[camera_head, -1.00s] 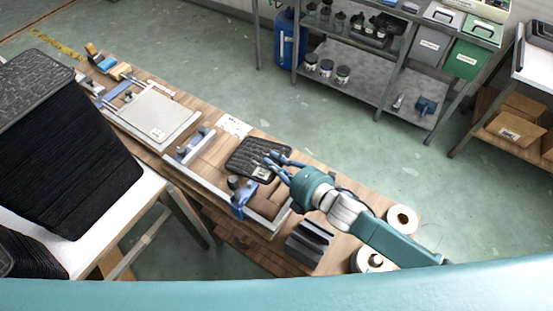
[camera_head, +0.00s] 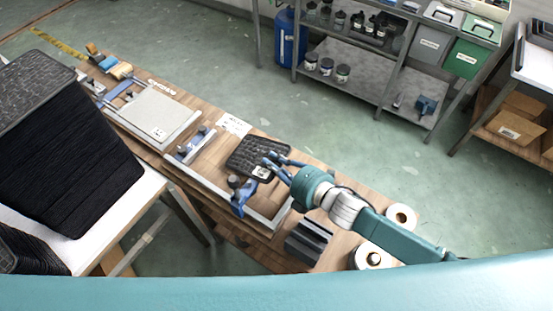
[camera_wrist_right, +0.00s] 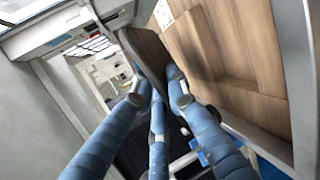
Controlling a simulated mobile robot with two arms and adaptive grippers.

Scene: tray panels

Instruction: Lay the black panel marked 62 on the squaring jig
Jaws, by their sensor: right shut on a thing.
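The black panel (camera_head: 252,150) is a dark ribbed slab with a white label near its front edge; the label's number is too small to read. My right gripper (camera_head: 272,166) is shut on the panel at its right side. The panel is over the right part of the squaring jig (camera_head: 222,193), a wooden board with pale metal rails and blue clamps. I cannot tell whether it touches the board. In the right wrist view my right gripper's blue fingers (camera_wrist_right: 158,90) are close together above wood, and the panel is hard to make out. My left gripper is out of view.
A stack of black panels (camera_head: 75,160) stands on a white-topped table at the left. A second fixture with a pale plate (camera_head: 155,112) is on the bench left of the jig. A dark grey block (camera_head: 308,243) and white rolls (camera_head: 401,217) lie to the right.

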